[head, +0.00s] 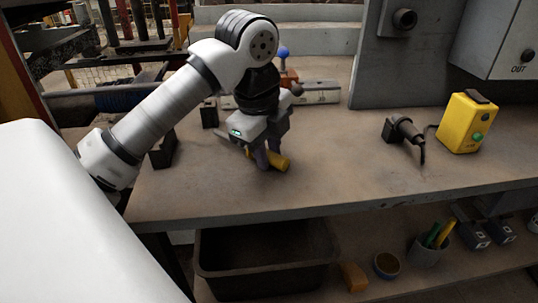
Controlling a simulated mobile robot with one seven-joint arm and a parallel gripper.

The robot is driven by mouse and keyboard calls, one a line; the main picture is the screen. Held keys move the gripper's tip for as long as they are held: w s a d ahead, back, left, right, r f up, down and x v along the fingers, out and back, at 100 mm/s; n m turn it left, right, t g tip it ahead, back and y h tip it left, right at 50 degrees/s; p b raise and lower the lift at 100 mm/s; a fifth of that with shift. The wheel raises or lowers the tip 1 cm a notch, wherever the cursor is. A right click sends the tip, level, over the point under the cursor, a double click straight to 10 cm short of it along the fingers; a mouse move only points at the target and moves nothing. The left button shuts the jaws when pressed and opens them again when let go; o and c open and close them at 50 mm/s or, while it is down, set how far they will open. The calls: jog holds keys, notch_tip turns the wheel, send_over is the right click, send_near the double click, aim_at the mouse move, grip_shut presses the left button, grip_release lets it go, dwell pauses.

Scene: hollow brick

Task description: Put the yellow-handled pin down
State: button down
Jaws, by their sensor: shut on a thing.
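The yellow-handled pin shows as a yellow handle (278,160) at the fingertips of my gripper (265,157), in the left-middle of the bench top (330,170). My gripper points down and is shut on the pin. The handle sticks out to the right of the fingers. The rest of the pin is hidden by the fingers. The handle is low over the bench; I cannot tell whether it touches the surface.
Behind my gripper stand a blue-knobbed part (283,53) and a grey metal block (318,92). A yellow box (465,122) with a green button and a black corded device (404,131) are at the right. The bench middle is clear. Below is a dark bin (265,262).

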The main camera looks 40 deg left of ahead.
jog(key=shift+r, duration=0.15)
jog(key=c, duration=1.2)
grip_release()
jog(key=shift+f, duration=0.2)
notch_tip(320, 180, up, 12)
jog(key=s+p, duration=0.2)
jog(key=shift+s, duration=0.25)
jog(key=shift+r, duration=0.1)
